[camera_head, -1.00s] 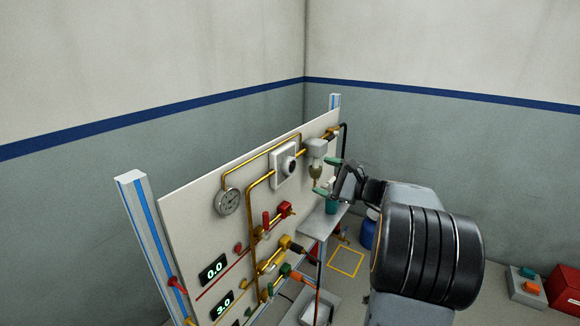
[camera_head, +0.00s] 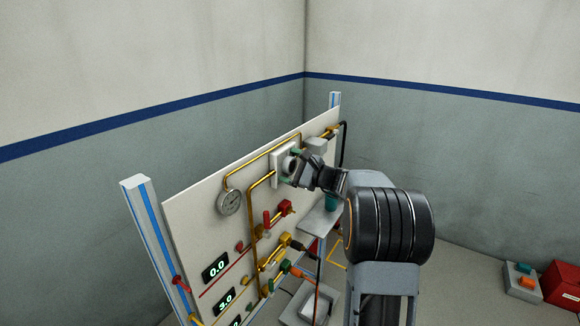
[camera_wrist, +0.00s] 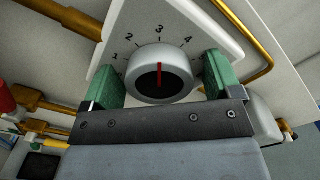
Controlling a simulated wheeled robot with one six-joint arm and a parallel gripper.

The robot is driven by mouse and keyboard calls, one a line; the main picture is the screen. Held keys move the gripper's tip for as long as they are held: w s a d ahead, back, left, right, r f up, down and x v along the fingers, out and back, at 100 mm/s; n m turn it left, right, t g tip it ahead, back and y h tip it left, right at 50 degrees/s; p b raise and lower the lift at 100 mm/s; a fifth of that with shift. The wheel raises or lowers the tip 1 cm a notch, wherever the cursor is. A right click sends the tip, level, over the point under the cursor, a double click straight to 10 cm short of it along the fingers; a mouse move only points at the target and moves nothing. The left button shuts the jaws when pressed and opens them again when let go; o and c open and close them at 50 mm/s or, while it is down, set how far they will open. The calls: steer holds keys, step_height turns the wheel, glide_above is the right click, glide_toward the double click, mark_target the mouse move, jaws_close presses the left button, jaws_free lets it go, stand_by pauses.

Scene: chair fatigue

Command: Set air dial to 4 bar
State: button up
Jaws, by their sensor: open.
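The air dial is a round grey knob (camera_wrist: 146,90) on a white plate (camera_wrist: 125,20) marked 1, 2, 3, 4. Its red pointer points close to the 3. In the head view the dial's white plate (camera_head: 277,160) is on the upper part of the panel, and the knob is partly hidden by my gripper. My gripper (camera_wrist: 165,82) is open, with one green finger on each side of the knob; I cannot tell whether either touches it. The gripper also shows at the dial in the head view (camera_head: 291,166).
The panel (camera_head: 190,210) carries brass pipes, a round gauge (camera_head: 229,202), red, yellow and green valves and digital displays reading 0.0 and 3.0. A grey filter unit (camera_head: 315,146) sits just right of the dial. A red box (camera_head: 562,285) stands at far right.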

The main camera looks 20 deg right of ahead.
steer(key=shift+c, duration=0.3)
steer(key=c, duration=0.9)
steer(key=shift+o, duration=0.2)
steer(key=m+p, duration=0.1)
steer(key=m, duration=0.3)
steer(key=shift+a+f+m+p, duration=0.1)
steer(key=shift+m+p, duration=0.65)
steer(key=shift+m, duration=0.45)
steer(key=o, duration=0.9)
